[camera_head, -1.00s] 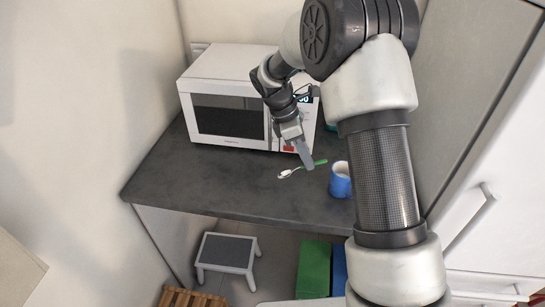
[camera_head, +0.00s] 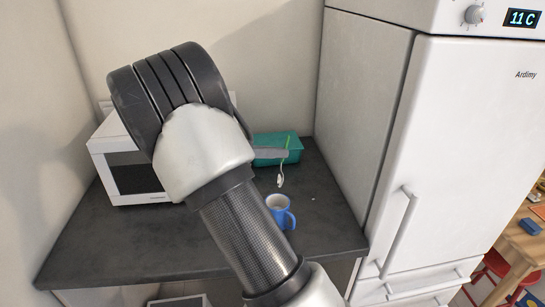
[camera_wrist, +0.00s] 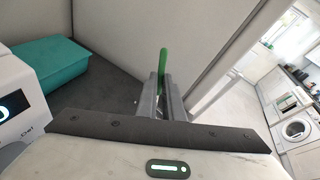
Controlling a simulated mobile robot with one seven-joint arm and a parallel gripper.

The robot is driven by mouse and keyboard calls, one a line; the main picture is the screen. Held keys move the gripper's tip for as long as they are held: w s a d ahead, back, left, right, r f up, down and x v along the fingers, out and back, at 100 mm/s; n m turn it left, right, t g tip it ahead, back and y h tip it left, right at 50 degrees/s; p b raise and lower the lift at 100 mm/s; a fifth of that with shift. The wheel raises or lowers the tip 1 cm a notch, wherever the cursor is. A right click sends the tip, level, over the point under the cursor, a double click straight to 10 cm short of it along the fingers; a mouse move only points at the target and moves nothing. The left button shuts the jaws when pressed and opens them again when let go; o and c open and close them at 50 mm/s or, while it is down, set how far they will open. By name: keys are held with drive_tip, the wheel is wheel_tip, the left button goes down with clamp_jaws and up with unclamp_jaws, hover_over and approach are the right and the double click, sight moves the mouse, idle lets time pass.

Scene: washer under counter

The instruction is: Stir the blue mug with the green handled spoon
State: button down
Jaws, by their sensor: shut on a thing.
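The blue mug (camera_head: 276,218) stands upright on the dark counter, right of my arm in the head view. My gripper (camera_head: 284,153) is shut on the green handled spoon (camera_head: 280,177), behind and above the mug in the picture. The spoon hangs roughly upright, with its pale bowl end down and its green handle up. The spoon appears apart from the mug. In the wrist view the green handle (camera_wrist: 163,62) sticks up between the fingers of my gripper (camera_wrist: 162,88). The mug and the spoon's bowl are hidden there.
A teal box (camera_head: 268,140) stands at the back of the counter behind my gripper. A white microwave (camera_head: 130,172) stands at the left, partly hidden by my arm. A tall white fridge (camera_head: 470,150) is at the right. The counter (camera_head: 325,225) is bare right of the mug.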

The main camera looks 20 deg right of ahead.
wheel_tip(320, 180, down, 12)
drive_tip(key=s+a+b, duration=0.1)
drive_tip(key=b, duration=0.4)
idle(0.9)
drive_tip(key=shift+s+a, duration=0.1)
